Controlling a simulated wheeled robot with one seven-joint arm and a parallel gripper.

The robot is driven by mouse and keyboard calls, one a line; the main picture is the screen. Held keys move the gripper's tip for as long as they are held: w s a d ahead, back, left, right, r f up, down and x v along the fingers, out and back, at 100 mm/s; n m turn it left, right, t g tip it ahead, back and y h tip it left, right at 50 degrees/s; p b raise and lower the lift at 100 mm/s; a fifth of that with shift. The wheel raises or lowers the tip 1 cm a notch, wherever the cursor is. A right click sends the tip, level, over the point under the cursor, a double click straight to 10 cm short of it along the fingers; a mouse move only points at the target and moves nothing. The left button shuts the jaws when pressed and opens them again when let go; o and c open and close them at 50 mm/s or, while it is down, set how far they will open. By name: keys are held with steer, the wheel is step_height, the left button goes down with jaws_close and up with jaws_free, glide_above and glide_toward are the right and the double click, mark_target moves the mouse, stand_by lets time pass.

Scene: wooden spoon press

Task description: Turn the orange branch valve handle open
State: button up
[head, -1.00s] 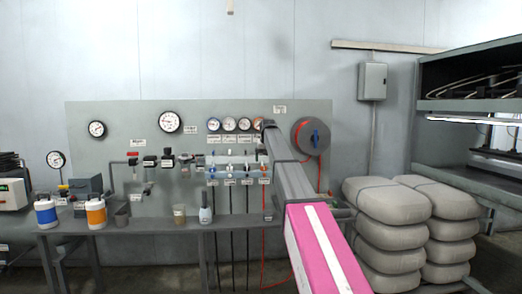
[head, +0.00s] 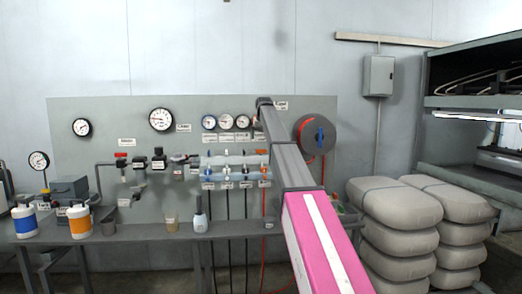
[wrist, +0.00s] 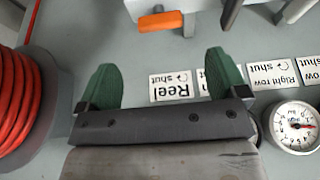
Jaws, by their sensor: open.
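The orange valve handle (wrist: 160,21) shows at the top of the wrist view, lying crosswise on a pale valve body (wrist: 185,6). My gripper (wrist: 162,72) is open, with its two green fingers spread and nothing between them. The handle lies beyond the fingertips, apart from them, roughly in line with the gap. In the head view my arm hides the gripper, and the handle cannot be made out surely.
A hose reel with red hose (wrist: 22,95) is close at the left of the wrist view, and a gauge (wrist: 296,127) at the right. More valves and gauges fill the panel (head: 100,112). A bench (head: 140,236) with bottles stands below; stacked grey sacks (head: 395,215) stand right.

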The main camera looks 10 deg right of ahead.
mark_target(261, 151)
steer(key=x, duration=0.8)
steer(key=shift+w+f, duration=0.2)
steer(key=shift+f, duration=0.1)
steer(key=c, duration=0.9)
